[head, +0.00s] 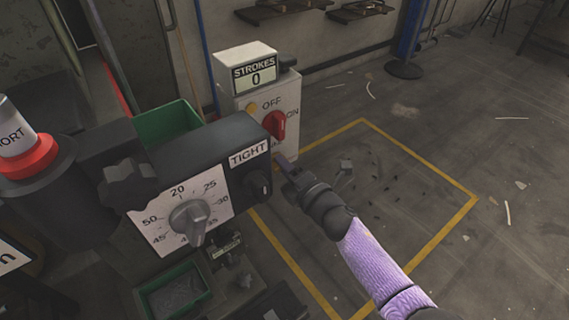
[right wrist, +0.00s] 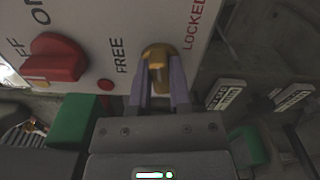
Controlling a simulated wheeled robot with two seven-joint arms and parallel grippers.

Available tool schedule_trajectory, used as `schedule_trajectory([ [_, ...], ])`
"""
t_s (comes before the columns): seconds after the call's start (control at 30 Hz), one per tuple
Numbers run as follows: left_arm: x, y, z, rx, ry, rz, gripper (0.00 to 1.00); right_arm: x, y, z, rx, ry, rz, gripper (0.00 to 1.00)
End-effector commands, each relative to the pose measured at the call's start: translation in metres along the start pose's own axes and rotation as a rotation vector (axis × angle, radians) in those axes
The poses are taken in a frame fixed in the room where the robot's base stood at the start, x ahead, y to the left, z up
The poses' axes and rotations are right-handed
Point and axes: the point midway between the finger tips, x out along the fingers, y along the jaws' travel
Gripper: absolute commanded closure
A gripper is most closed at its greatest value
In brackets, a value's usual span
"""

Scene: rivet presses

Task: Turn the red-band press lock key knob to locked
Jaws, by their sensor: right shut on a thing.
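The lock key knob (right wrist: 156,62) is brass-yellow and sits on a pale panel in the right wrist view, between the printed words FREE and LOCKED. My right gripper (right wrist: 160,88) is shut on it, one finger on each side. The knob's pointing direction is partly hidden by the fingers. In the head view my right gripper (head: 285,164) is at the lower right edge of the white control box (head: 267,108), and the key knob is hidden there. A red cylinder band (head: 28,158) shows at the far left. My left gripper is not in view.
A red switch (head: 275,124) with OFF and ON labels is close above the gripper; it also shows in the right wrist view (right wrist: 55,60). A black TIGHT housing with a dial knob (head: 188,217) stands to the left. Open floor lies to the right.

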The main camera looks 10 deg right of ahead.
Motion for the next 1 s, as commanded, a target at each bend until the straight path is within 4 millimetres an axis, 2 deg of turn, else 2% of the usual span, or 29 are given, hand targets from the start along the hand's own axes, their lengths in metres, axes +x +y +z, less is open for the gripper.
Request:
schedule_trajectory([
  [0.4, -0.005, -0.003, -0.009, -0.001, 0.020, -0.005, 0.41, 0.000, -0.001, 0.000, 0.188, 0.000, -0.002, 1.00],
  [1.0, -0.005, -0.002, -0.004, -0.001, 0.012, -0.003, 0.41, 0.000, -0.002, 0.000, 0.223, 0.000, -0.002, 1.00],
])
